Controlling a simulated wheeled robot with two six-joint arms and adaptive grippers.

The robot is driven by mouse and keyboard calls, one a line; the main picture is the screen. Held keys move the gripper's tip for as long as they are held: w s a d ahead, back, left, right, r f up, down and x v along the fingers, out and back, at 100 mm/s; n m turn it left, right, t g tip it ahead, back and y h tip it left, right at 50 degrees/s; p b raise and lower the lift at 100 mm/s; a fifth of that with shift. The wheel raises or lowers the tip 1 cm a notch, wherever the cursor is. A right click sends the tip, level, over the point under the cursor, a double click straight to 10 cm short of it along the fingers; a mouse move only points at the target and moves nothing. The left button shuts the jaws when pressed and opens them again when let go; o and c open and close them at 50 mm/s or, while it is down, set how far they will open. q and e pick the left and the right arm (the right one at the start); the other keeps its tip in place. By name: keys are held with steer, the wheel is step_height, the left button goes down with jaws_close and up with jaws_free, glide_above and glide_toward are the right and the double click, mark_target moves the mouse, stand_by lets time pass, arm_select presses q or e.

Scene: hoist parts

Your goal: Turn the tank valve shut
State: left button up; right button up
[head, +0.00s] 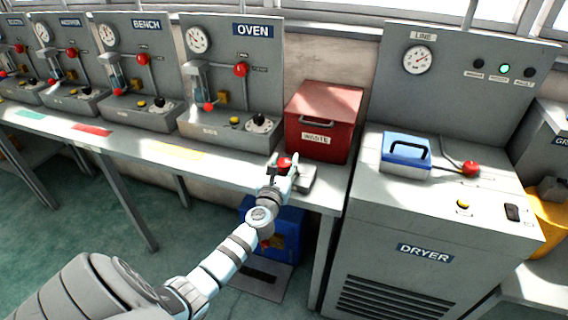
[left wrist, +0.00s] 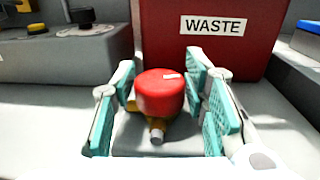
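A red valve knob (head: 285,163) on a yellow body with a short metal stub sits at the bench's front edge, before the red WASTE box. No label on it is readable. My left gripper (head: 282,170) reaches over the bench edge to this knob. In the left wrist view the knob (left wrist: 160,92) stands between the teal-padded fingers (left wrist: 159,95), one on each side. The fingers are spread and narrow gaps seem to show beside the knob; contact is not clear. A blue tank-like unit (head: 286,230) stands under the bench, partly hidden by my arm. My right gripper is not in view.
The red WASTE box (head: 320,120) stands close behind the knob. The OVEN panel (head: 225,75) is at left, with other panels beyond. The grey DRYER cabinet (head: 425,225) at right carries a blue-and-white handled box (head: 405,155) and a red knob (head: 470,168).

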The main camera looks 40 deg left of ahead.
arm_select(q)
steer(key=c, duration=0.6)
steer(key=shift+a+m+t+h, duration=0.1)
steer(key=shift+m+t+h, duration=0.4)
steer(key=shift+h, duration=0.4)
steer(key=m+h+b, duration=0.1)
steer(key=m+h, duration=0.1)
steer(key=h, duration=0.1)
steer(key=shift+f+b, duration=0.2)
steer(key=shift+b, duration=0.15)
steer(key=shift+r, duration=0.15)
steer(key=o, duration=1.2)
